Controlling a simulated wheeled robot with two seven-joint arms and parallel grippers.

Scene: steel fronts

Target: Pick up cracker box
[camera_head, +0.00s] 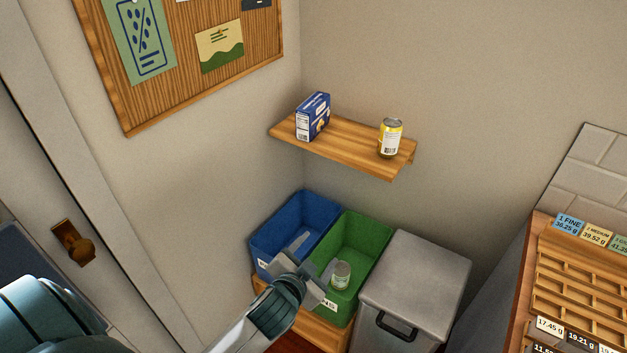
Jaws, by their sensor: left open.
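The cracker box (313,117), a blue box with white and pictured sides, stands upright on the left part of a wooden wall shelf (352,143). My left gripper (312,262) is open, in front of and over the blue and green bins, well below the shelf and apart from the box. Nothing shows between its fingers. My right gripper is not in view.
A yellow-labelled can (390,138) stands on the shelf's right part. Below are a blue bin (283,218), a green bin (372,232) with a glass jar (341,274) in it, and a grey lidded bin (425,275). A wooden rack (570,273) is at right.

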